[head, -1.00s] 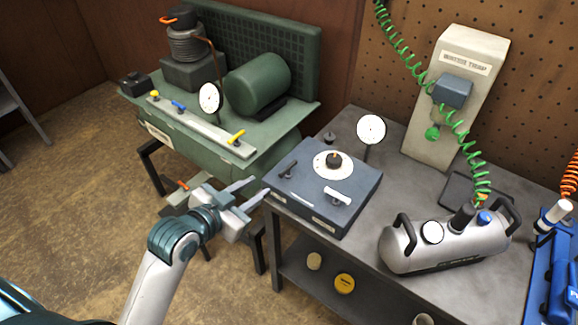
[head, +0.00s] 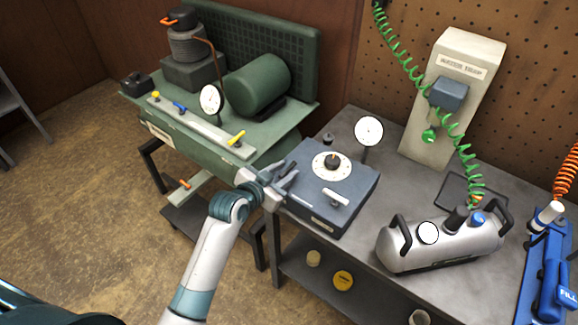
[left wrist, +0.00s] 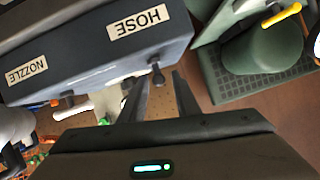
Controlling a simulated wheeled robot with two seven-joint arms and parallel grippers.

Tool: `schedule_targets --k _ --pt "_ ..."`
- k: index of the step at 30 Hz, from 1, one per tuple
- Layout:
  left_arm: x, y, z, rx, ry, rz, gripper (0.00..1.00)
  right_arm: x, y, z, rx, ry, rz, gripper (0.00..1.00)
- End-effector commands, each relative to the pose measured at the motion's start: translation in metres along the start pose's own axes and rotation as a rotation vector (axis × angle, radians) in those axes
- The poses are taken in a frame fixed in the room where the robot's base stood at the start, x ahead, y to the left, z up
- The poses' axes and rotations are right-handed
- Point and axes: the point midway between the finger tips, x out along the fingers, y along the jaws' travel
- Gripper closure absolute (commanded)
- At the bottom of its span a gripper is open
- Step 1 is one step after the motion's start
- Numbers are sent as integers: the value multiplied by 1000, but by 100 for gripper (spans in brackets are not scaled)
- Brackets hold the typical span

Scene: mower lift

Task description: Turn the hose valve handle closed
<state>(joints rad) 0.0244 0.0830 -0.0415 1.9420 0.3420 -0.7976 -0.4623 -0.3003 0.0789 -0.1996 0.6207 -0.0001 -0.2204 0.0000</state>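The blue-grey valve box (head: 330,190) sits on the bench's left end. In the left wrist view its front face, inverted, carries a HOSE label (left wrist: 137,22) and a NOZZLE label (left wrist: 27,70). A dark knob-like part, apparently the hose valve handle (left wrist: 157,77), shows below the HOSE side, between the fingertips. My left gripper (head: 288,176) is at the box's left edge with its fingers apart. It is open, and I cannot tell whether either finger touches the handle. In the head view the fingers largely hide the handle. My right gripper is not in view.
A round dial (head: 331,165) and a white-handled lever (head: 336,197) are on the box top. A white gauge (head: 368,131) stands behind it. The green compressor (head: 257,82) is close on the left. A silver tank (head: 440,245) sits right on the grey bench (head: 385,185).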

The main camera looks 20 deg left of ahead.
Motion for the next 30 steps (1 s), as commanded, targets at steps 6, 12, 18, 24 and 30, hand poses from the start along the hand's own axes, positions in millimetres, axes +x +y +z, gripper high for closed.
schedule_targets --k 6,12,18,24,30 --pt "21 0 0 0 -1 0 71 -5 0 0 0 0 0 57" --pt "27 0 0 1 0 0 71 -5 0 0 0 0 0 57" --pt "27 0 0 1 0 0 71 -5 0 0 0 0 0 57" --pt "27 0 0 0 0 0 100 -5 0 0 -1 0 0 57" --pt "27 0 0 2 0 1 100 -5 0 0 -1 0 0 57"
